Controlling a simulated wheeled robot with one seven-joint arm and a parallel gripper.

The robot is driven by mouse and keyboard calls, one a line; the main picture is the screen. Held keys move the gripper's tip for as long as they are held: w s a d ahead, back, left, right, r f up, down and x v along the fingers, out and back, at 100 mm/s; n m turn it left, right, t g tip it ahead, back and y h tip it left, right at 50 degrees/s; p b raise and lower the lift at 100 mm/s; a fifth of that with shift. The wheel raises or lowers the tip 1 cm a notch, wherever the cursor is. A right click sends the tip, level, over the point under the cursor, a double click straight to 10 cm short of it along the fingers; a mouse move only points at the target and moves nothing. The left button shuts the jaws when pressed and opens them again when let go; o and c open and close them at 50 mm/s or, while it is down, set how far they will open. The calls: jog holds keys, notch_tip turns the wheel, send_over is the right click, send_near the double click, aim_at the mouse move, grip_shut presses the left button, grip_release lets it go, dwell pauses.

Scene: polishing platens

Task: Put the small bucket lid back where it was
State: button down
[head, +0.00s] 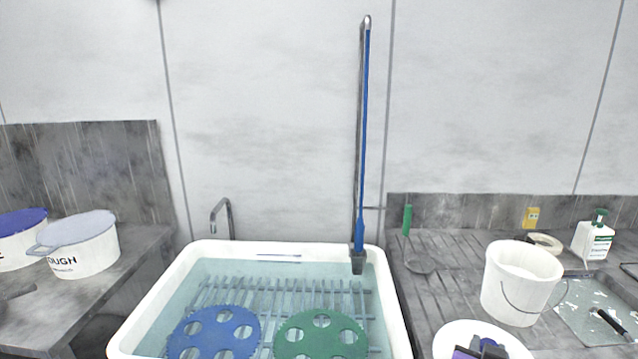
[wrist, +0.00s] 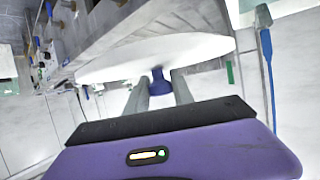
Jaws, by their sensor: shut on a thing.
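The small bucket lid is a round white disc (head: 455,337) with a blue knob, low in the head view at right of centre. My gripper (head: 484,347) is purple and dark and overlaps the lid. In the wrist view the two grey fingers of my gripper (wrist: 158,88) are shut on the blue knob of the lid (wrist: 110,66), and the white disc spreads beyond them. A white bucket (head: 517,292) with a wire handle stands open on the right counter, just behind and right of the lid. The lid is apart from its rim in the picture.
A white sink (head: 130,323) of water holds a blue disc (head: 213,335) and a green disc (head: 320,337) on a rack. A blue-handled tool (head: 363,150) rises at its back right. A white bottle (head: 592,238) and a tray (head: 575,318) are near the bucket. Lidded tubs (head: 82,252) stand left.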

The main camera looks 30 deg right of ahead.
jog(key=w+a+f+n+t+y, duration=0.3)
jog(key=a+f+n+y, duration=0.3)
jog(key=a+f, duration=0.5)
jog(key=w+a+f+n+t+y, duration=0.3)
jog(key=a+f+n+y, duration=0.3)
jog(key=a+f, duration=0.6)
jog(key=a+t, duration=0.1)
jog(key=a, duration=0.4)
jog(key=shift+w+f, duration=0.25)
jog(key=shift+w, duration=0.1)
